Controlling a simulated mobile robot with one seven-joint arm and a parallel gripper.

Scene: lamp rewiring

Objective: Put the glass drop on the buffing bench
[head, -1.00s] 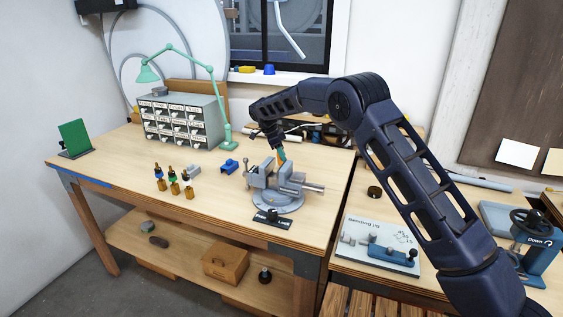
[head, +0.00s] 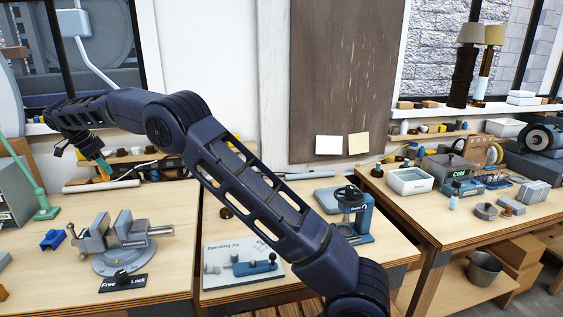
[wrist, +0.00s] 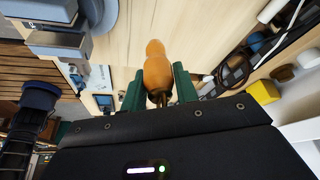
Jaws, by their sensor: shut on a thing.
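My gripper (head: 102,163), with green fingers, is shut on an orange, rounded piece (head: 103,174), held in the air behind and above the grey vise (head: 124,236). In the wrist view the orange piece (wrist: 157,68) sits between the fingers (wrist: 158,88). It has a narrowed waist, and a dark stem at the gripper end. I cannot tell for certain whether it is the glass drop. The bench at the right (head: 425,213) carries a dark wheel machine (head: 540,138) at its far right end, apparently the buffing bench. My gripper is far from it.
A middle bench holds a flat board with a blue clamp (head: 245,268) and a blue press (head: 353,215). On the right bench stand a white basin (head: 410,181), a box marked "Cold" (head: 450,167) and several small parts. Its front left top is clear.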

